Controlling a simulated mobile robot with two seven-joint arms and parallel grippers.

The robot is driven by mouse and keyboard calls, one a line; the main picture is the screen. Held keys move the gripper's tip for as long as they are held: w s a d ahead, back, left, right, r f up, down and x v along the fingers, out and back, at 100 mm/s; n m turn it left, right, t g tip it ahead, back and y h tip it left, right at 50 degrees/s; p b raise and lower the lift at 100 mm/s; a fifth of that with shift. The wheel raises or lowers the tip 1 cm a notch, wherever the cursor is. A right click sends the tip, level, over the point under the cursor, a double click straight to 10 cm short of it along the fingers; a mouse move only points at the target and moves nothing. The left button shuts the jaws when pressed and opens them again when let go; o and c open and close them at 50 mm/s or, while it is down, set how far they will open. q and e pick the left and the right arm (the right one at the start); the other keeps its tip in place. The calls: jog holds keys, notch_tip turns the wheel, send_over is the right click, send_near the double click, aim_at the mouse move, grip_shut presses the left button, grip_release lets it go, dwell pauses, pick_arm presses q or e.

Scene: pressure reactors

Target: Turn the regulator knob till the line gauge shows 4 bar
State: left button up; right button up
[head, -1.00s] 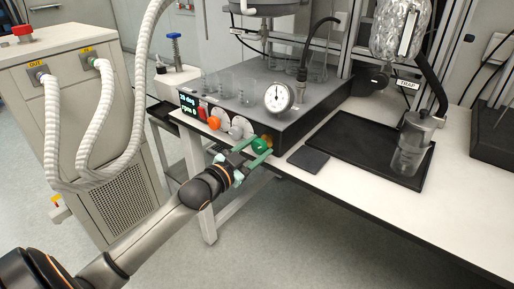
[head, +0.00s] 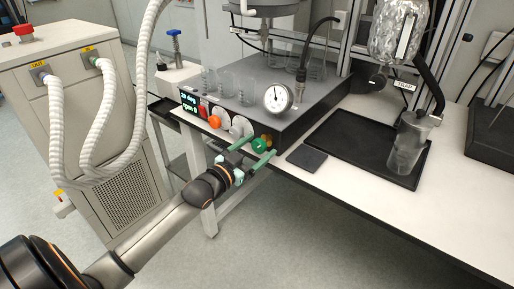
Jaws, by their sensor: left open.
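A green knob (head: 260,145) sits on the front face of the dark reactor base, near its right corner. I take it for the regulator knob. My right gripper is not in view.
An orange knob (head: 214,122), a grey-white round part (head: 240,127) and a display (head: 189,102) line the same front face. Glass beakers (head: 227,83) stand on the base. A black tray (head: 335,135) with a flask and a dark pad (head: 306,158) lie to the right.

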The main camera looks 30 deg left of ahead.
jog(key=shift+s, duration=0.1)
pick_arm(q)
jog(key=shift+s, duration=0.55)
jog(key=s+a, duration=0.1)
jog(key=s, duration=1)
jog(key=shift+s+p, duration=0.2)
jog(key=shift+p, duration=0.25)
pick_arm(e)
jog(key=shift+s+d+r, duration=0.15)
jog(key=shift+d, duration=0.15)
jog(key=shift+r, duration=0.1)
pick_arm(q)
jog(key=s+d+f+g+p, duration=0.4)
jog(key=s+d+f+p, duration=0.1)
jog(key=s+d+f, duration=0.2)
jog(key=s+d+f+n+g+h+p, duration=0.1)
jog(key=s+d+f+g+p, duration=0.4)
jog(key=s+d+f, duration=0.2)
jog(key=d+f, duration=0.2)
jog(key=d, duration=0.2)
jog(key=shift+d+f, duration=0.25)
jog(key=shift+f, duration=0.05)
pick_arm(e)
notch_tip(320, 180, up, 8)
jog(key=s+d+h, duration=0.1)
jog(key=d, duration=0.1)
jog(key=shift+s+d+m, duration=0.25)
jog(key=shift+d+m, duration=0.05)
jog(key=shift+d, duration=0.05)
